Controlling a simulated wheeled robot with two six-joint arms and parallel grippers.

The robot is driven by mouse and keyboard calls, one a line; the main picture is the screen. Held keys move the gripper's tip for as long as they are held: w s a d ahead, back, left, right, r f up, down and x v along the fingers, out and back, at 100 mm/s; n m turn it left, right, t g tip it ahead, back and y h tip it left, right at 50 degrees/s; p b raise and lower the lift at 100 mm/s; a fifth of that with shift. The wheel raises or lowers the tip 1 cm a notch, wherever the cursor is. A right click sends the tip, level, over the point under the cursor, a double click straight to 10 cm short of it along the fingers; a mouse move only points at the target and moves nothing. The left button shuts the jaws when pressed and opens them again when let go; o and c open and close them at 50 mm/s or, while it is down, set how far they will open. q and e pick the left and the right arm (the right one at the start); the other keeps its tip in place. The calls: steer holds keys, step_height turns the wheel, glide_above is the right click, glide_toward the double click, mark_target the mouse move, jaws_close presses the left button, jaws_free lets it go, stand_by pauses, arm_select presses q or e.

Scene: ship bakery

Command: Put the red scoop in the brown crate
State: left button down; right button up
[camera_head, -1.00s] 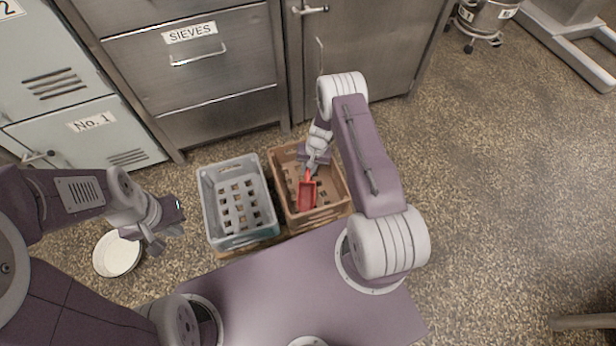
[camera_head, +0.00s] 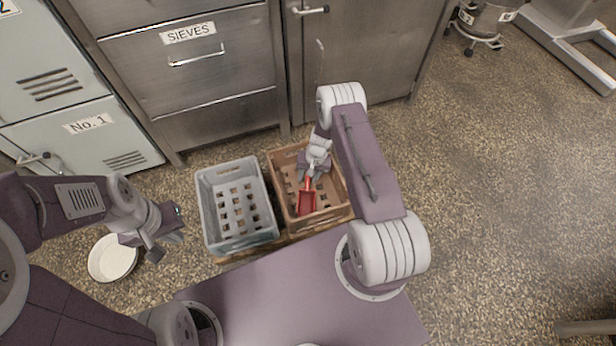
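The red scoop (camera_head: 307,202) is in the brown crate (camera_head: 281,157), within its walls as seen from above, with its handle towards my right gripper. My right gripper (camera_head: 309,178) is over the crate at the scoop's handle end. The fingers look spread around the top of the handle, but whether they touch it is too small to tell. Whether the scoop rests on the crate floor is also hard to tell. My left gripper (camera_head: 156,247) is empty, above the floor left of the grey crate, its fingers apart.
A grey crate (camera_head: 208,203) stands left of the brown crate and looks empty. A white round bowl (camera_head: 113,258) is on the floor beneath my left gripper. Metal cabinets (camera_head: 190,75) stand behind the crates.

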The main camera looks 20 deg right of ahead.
step_height(320, 180, up, 19)
steer(key=s+n+p, duration=0.1)
steer(key=p, duration=0.6)
steer(key=s+a+r+n, duration=0.2)
steer(key=s+r, duration=0.6)
steer(key=r, duration=0.1)
steer(key=s+a+r+n+h, duration=0.1)
steer(key=s+a+r+n, duration=0.1)
steer(key=s+r, duration=0.6)
steer(key=shift+s+a+r+h, duration=0.3)
steer(key=shift+s+r, duration=0.05)
steer(key=shift+r, duration=0.1)
steer(key=shift+r, duration=0.1)
